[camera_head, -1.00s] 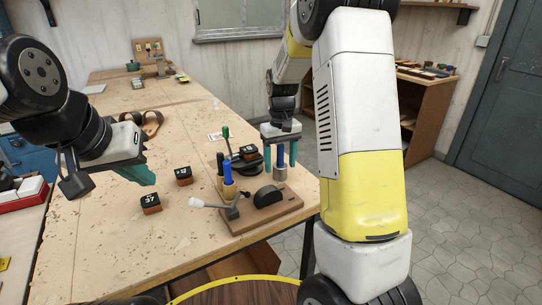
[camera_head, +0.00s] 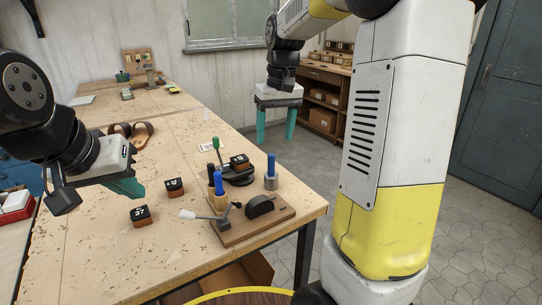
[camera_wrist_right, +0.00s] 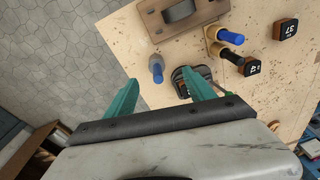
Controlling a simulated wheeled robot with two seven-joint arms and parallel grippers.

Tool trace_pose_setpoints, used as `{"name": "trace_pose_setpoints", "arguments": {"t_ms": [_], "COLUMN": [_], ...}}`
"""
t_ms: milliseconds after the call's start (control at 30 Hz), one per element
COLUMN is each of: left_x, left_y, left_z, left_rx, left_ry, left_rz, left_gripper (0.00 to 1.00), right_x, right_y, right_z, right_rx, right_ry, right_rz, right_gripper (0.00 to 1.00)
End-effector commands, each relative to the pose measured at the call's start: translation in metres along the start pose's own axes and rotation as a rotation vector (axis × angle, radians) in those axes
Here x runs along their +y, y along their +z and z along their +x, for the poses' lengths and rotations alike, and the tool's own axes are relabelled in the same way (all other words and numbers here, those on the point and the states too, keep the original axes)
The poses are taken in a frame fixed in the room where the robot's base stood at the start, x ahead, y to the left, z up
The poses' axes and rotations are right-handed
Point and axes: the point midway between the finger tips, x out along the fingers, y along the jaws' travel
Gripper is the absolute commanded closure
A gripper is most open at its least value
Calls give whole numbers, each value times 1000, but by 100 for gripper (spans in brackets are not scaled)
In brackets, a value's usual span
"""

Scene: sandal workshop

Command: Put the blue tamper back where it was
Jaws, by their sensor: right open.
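The blue tamper (camera_head: 271,172), a blue handle on a metal base, stands upright near the table's right edge, just beyond the wooden board (camera_head: 236,236). In the right wrist view the tamper (camera_wrist_right: 156,66) appears just off the board's edge. My right gripper (camera_head: 275,134) is open and empty, beyond the table's right edge and apart from the tamper. My left gripper (camera_head: 126,188) hangs above the table's left part; its fingers overlap, so its opening is unclear.
A black round stand (camera_head: 236,176) carries a numbered block (camera_head: 239,161), close to the tamper. Two more numbered blocks (camera_head: 140,215) (camera_head: 174,188) lie left of the board. Sandals (camera_head: 138,132) lie farther back. The table's front left is clear.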

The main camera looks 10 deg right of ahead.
Motion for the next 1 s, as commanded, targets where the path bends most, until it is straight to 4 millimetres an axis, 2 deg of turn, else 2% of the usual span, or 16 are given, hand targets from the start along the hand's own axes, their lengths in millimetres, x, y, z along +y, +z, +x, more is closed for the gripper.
{"name": "trace_pose_setpoints", "arguments": {"t_ms": [33, 200, 400, 500, 700, 1000], "left_x": [0, 0, 0, 0, 0, 0], "left_y": [0, 0, 0, 0, 0, 0], "left_z": [0, 0, 0, 0, 0, 0], "left_rx": [0, 0, 0, 0, 0, 0], "left_ry": [0, 0, 0, 0, 0, 0], "left_rz": [0, 0, 0, 0, 0, 0], "left_gripper": [100, 100, 100, 100, 100, 100], "right_x": [-4, -21, -42, -50, -56, -56], "right_y": [19, 83, 151, 174, 194, 194], "right_z": [-14, -38, -43, -38, -30, -30], "right_rx": [45, 196, 356, 413, 464, 466], "right_ry": [-19, -66, -86, -85, -81, -81], "right_rz": [10, 42, 73, 85, 96, 97], "right_gripper": [37, 37, 37, 37, 37, 37]}}
